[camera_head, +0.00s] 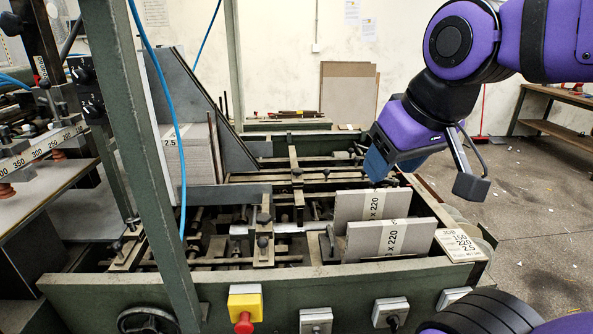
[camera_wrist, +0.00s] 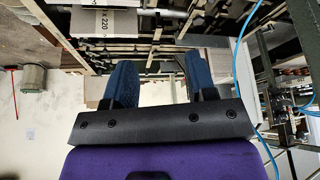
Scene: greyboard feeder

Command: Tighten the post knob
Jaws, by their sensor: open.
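My gripper (camera_head: 378,164) is at the right of the head view, above and behind the grey board stacks, with its blue fingers pointing down and left. In the wrist view its two blue fingers (camera_wrist: 160,80) stand apart with nothing between them. Several small dark knobs sit on the feeder's bars and posts. One dark knob (camera_head: 262,241) is on the central post, with another knob (camera_head: 263,218) just behind it. A further knob (camera_head: 297,172) is on the rear crossbar. I cannot tell which is the post knob. My gripper is apart from all of these.
Two board stacks labelled 220 (camera_head: 378,238) stand at the feeder's right. A job card (camera_head: 460,243) lies on its right corner. A green upright (camera_head: 150,150) and blue hose (camera_head: 172,110) cross the left. A red stop button (camera_head: 244,322) is on the front rail (camera_head: 270,283).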

